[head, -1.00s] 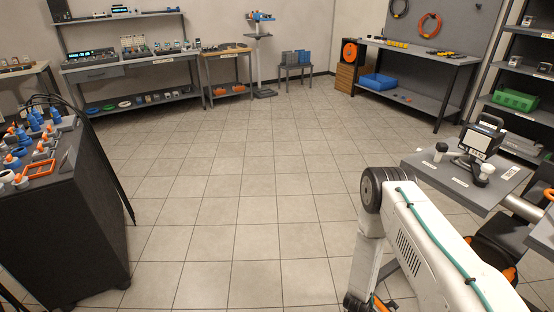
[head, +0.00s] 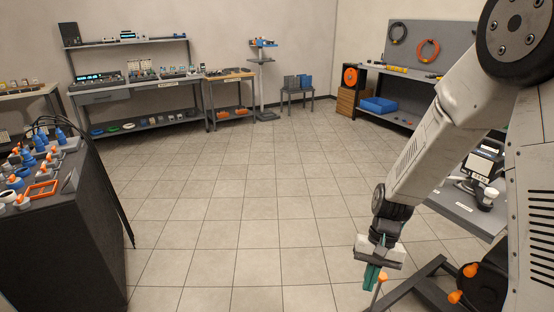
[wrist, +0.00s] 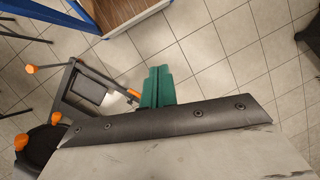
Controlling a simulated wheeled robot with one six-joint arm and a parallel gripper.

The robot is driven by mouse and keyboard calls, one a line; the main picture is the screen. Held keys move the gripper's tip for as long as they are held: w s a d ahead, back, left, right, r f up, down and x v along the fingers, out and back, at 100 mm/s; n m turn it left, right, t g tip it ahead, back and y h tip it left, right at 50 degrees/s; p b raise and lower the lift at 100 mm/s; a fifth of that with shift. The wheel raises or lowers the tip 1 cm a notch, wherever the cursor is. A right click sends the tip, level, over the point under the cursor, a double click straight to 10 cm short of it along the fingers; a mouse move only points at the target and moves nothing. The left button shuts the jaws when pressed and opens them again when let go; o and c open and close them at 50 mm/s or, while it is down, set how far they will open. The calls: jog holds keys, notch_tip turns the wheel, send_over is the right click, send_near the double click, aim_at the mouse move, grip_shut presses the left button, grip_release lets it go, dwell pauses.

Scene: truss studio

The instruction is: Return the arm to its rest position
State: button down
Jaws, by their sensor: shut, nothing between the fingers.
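My gripper (head: 371,276) hangs at the lower right of the head view, at the end of my folded white arm, pointing down over the floor. Its green fingers are closed together with nothing between them. In the wrist view the green fingers (wrist: 157,87) show side by side beyond the dark edge of my wrist. Tiled floor lies below them, and they touch nothing that I can see.
A grey table (head: 464,212) with a dark device (head: 483,165) stands right, partly behind my arm. A black cabinet (head: 70,235) with small parts stands left. Orange-tipped dark frames (wrist: 75,85) stand close to the gripper. The middle floor (head: 240,200) is clear.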

jog(key=s+d+r+n+t+h, duration=0.1)
jog(key=s+d+r+t, duration=0.1)
jog(key=s+r, duration=0.7)
jog(key=s+d+r+n+t+h, duration=0.1)
jog(key=s+r+t, duration=0.2)
jog(key=s+r, duration=0.7)
jog(key=shift+s+d+r+n, duration=0.2)
jog(key=shift+d+r+n, duration=0.2)
jog(key=shift+r, duration=3.55)
jog(key=c, duration=2.1)
grip_release()
jog(key=shift+c, duration=0.2)
